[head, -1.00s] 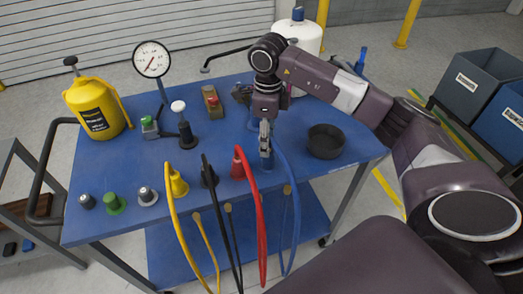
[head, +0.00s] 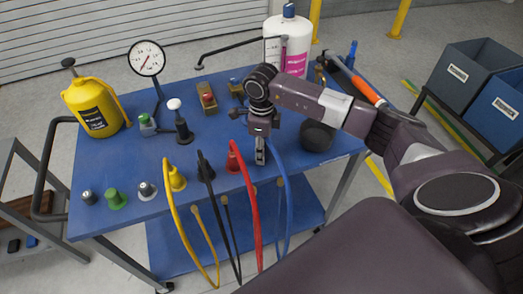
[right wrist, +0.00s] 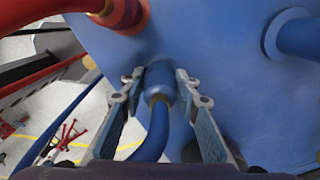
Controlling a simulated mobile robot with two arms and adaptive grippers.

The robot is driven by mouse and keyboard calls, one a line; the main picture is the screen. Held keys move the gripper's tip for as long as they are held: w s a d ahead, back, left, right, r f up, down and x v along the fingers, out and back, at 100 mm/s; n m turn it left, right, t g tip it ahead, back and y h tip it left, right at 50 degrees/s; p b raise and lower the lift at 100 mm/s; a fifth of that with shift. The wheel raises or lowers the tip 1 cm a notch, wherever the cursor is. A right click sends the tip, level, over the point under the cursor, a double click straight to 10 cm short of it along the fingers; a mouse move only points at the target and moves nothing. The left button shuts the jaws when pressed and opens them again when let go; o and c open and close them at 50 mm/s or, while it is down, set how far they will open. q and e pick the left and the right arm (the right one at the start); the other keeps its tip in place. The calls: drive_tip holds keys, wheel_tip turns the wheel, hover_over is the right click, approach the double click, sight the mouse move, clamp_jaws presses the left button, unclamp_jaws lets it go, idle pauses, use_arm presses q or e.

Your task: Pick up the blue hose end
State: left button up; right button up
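The blue hose end (right wrist: 160,82) stands between the two fingers of my right gripper (right wrist: 160,78) in the right wrist view. The fingers lie on either side of it with narrow gaps, apart from it as far as I can see. The blue hose (head: 289,200) loops down over the front edge of the blue table in the head view. There, my right gripper (head: 260,152) points down at the table and hides the hose end. My left gripper is not in view.
The red hose end (head: 233,162) is close to the left of my right gripper, with black (head: 206,168) and yellow (head: 176,178) ones beyond. A black round dish (head: 318,136) is to the right. A white bottle (head: 290,50) stands behind.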

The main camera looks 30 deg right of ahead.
clamp_jaws()
drive_tip(key=shift+r, duration=0.15)
drive_tip(key=shift+r+b, duration=0.3)
drive_tip(key=shift+r, duration=0.3)
wheel_tip(320, 180, up, 19)
drive_tip(key=b, duration=0.3)
drive_tip(key=shift+f, duration=0.15)
drive_tip(key=shift+f, duration=0.1)
